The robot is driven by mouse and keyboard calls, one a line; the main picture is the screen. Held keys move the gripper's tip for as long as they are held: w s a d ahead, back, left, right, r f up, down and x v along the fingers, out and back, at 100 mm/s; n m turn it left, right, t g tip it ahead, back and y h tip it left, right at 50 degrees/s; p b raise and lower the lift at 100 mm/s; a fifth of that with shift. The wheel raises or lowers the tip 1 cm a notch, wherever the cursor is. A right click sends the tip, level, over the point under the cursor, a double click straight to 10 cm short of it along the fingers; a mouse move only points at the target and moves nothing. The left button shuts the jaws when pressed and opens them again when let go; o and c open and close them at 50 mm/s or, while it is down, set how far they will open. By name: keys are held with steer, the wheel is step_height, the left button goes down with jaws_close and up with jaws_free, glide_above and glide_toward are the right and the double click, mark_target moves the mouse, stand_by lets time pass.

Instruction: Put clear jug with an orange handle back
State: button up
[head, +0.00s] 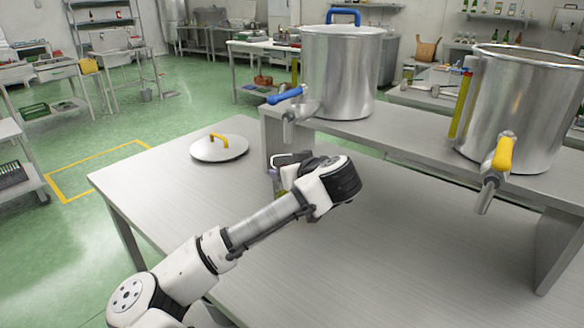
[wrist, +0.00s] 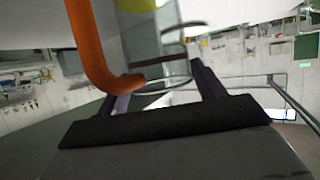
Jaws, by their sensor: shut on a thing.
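The clear jug (wrist: 160,45) with its orange handle (wrist: 92,45) fills the upper middle of the wrist view. My gripper (wrist: 165,78) is shut on the jug, with one finger on each side of it; the exact contact is hard to make out. Something yellow-green shows at the jug's top edge in that view. In the head view my gripper (head: 286,172) is over the steel table, close to the raised shelf's left end. Only a small clear and yellowish part of the jug (head: 275,182) shows there; my arm hides the rest, so I cannot tell whether it touches the table.
The steel table (head: 180,205) has a round lid with a yellow handle (head: 219,148) at its far left. A raised shelf (head: 410,137) bears a steel tank with a blue tap (head: 340,75) and one with a yellow tap (head: 520,110). The table's front right is clear.

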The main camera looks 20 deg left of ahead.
steer(key=shift+f+b, duration=0.3)
steer(key=shift+b, duration=0.1)
steer(key=o, duration=1.7)
steer(key=shift+r, duration=0.1)
steer(key=shift+r, duration=0.15)
steer(key=shift+p+v, duration=0.55)
steer(key=shift+v, duration=5.5)
